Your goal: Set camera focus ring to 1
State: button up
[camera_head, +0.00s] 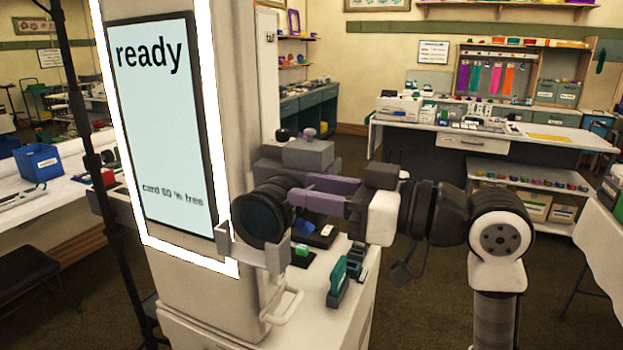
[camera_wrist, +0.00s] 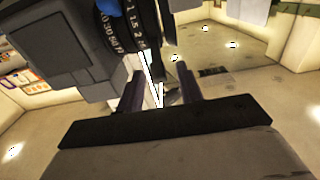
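The grey camera (camera_head: 308,154) is mounted beside the lit screen, with its dark lens (camera_head: 261,216) facing the front left. In the wrist view the dark lens rings (camera_wrist: 126,28) show at the top, one strip with numbers like 30 and 50, another with 1, 1.5, 2. Which setting is selected cannot be read. My gripper (camera_head: 299,190) reaches in from the right, its purple fingers beside the lens. In the wrist view the fingers of my gripper (camera_wrist: 160,80) stand apart with an empty gap, just below the rings. Whether a finger touches the lens is unclear.
A white booth column carries a screen (camera_head: 160,130) reading "ready" and "card 60 % free". Small items, including a green stapler-like one (camera_head: 339,282), lie on the white counter (camera_head: 312,325) below. A black stand pole (camera_head: 88,150) is at left. Open floor lies behind my arm.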

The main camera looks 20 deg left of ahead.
jog(key=shift+a, duration=0.55)
grip_shut()
jog(key=shift+f, duration=0.15)
